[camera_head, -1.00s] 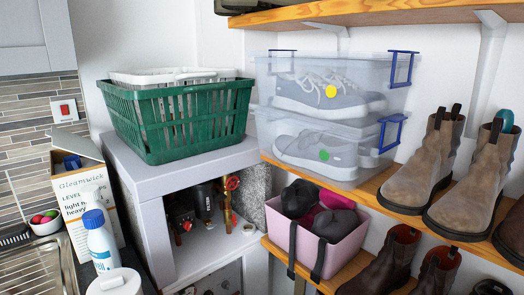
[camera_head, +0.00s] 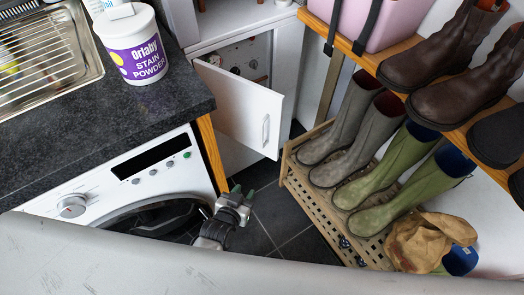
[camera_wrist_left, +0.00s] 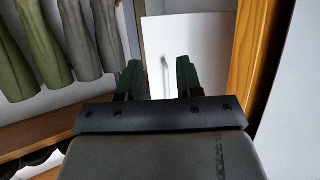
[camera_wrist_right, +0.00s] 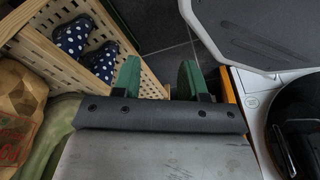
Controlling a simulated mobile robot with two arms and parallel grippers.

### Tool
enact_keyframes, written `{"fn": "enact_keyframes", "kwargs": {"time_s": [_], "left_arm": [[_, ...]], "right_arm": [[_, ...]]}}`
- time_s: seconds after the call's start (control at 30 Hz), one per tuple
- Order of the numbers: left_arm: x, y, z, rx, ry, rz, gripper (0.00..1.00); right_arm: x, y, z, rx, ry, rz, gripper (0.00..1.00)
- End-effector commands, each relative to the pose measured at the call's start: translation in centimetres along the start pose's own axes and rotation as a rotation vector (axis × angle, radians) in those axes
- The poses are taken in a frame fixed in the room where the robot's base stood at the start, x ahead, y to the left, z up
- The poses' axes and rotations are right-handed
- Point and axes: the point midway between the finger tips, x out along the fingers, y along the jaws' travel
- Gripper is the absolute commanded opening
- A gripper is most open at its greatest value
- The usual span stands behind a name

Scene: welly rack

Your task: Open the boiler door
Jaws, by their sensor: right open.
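The boiler door (camera_head: 235,105) is a plain white panel standing partly open at the cupboard under the shelf, with the boiler's grey dial panel (camera_head: 240,62) visible behind its top edge. Its slim handle (camera_head: 265,130) is near the right edge. My left gripper (camera_head: 243,194) is below the door, by the washing machine, apart from it. In the left wrist view, my left gripper's green fingers (camera_wrist_left: 158,80) are spread and empty; the door (camera_wrist_left: 178,40) and its handle (camera_wrist_left: 164,72) show beyond them. In the right wrist view, my right gripper (camera_wrist_right: 160,78) is open and empty above the floor.
A washing machine (camera_head: 100,200) under a dark worktop (camera_head: 150,115) stands left, with a wooden post (camera_head: 212,152) at its corner. A slatted boot rack (camera_head: 305,195) with wellies stands right. Dark floor tiles (camera_head: 283,212) are free between them.

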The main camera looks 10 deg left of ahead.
Motion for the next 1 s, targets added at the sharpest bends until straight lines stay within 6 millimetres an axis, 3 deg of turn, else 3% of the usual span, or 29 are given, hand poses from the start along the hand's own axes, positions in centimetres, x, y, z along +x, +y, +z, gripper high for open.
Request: {"fn": "enact_keyframes", "kwargs": {"time_s": [0.03,0.2,0.3,0.47,1.0], "left_arm": [[1.3,0.1,-1.3,-0.002,0.099,-0.005,0.35],[1.4,0.1,-7.8,-0.002,0.322,-0.025,0.35],[1.0,0.0,-9.8,-0.004,0.382,-0.031,0.35],[1.6,-0.1,-11.1,-0.003,0.406,-0.034,0.35],[9.8,-0.4,-14.4,-0.003,0.401,-0.034,0.35]], "right_arm": [[2.2,0.0,-0.5,0.002,0.009,0.001,0.43],[2.9,0.1,-2.2,0.005,0.021,0.002,0.43],[2.8,0.1,-2.6,0.006,0.023,0.003,0.43],[2.2,0.1,-3.1,0.007,0.026,0.003,0.43],[-1.1,0.3,-6.0,0.012,0.051,0.006,0.43]]}}
